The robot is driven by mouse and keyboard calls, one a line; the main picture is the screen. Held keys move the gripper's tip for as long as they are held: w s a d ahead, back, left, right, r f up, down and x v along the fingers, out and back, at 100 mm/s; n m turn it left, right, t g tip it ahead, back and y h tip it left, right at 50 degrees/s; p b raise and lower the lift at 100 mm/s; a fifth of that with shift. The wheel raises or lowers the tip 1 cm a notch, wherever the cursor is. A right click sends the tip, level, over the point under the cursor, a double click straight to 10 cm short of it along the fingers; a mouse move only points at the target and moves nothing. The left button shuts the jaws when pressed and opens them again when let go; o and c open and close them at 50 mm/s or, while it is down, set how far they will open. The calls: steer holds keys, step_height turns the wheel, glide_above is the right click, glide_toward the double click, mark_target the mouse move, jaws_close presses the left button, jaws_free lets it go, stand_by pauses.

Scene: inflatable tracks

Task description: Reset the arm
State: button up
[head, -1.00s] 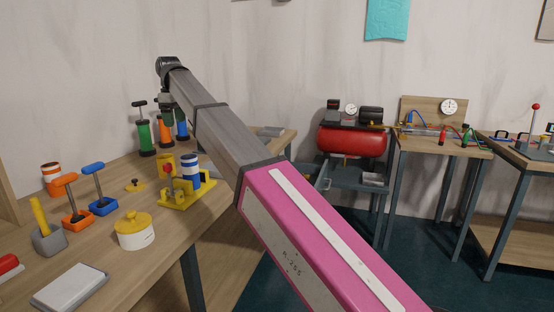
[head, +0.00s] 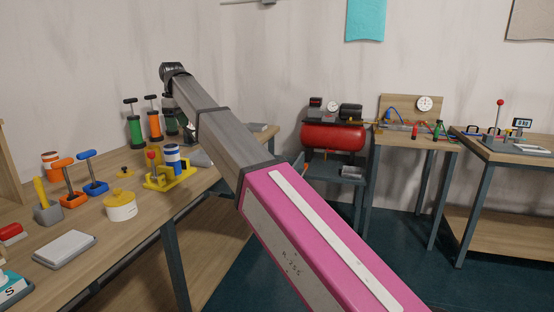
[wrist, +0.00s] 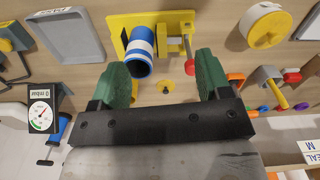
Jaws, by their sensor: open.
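My arm (head: 225,140) stretches from the lower right of the head view to above the left workbench. My gripper shows in the wrist view (wrist: 163,80), its two green fingers wide apart with nothing between them. In the head view the gripper is mostly hidden behind the arm's end.
The left bench (head: 140,228) holds a white jar with a yellow lid (head: 120,207), orange and blue handled tools, a grey tray (head: 65,249) and several pumps. A red compressor (head: 333,137) and two more tables stand at the right. Dark floor lies open between them.

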steer(key=w+d+f+m, duration=0.1)
steer(key=d+f+m, duration=0.7)
steer(key=d+f, duration=2.25)
steer(key=s+d+f+m, duration=0.4)
steer(key=s+d+f, duration=0.4)
steer(key=d+f, duration=0.3)
steer(key=s+d+f+m, duration=0.3)
steer(key=s+d+f, duration=0.6)
steer(key=d+f, duration=0.2)
steer(key=shift+s+d+m, duration=0.25)
steer(key=shift+d+m, duration=0.15)
steer(key=shift+d, duration=0.6)
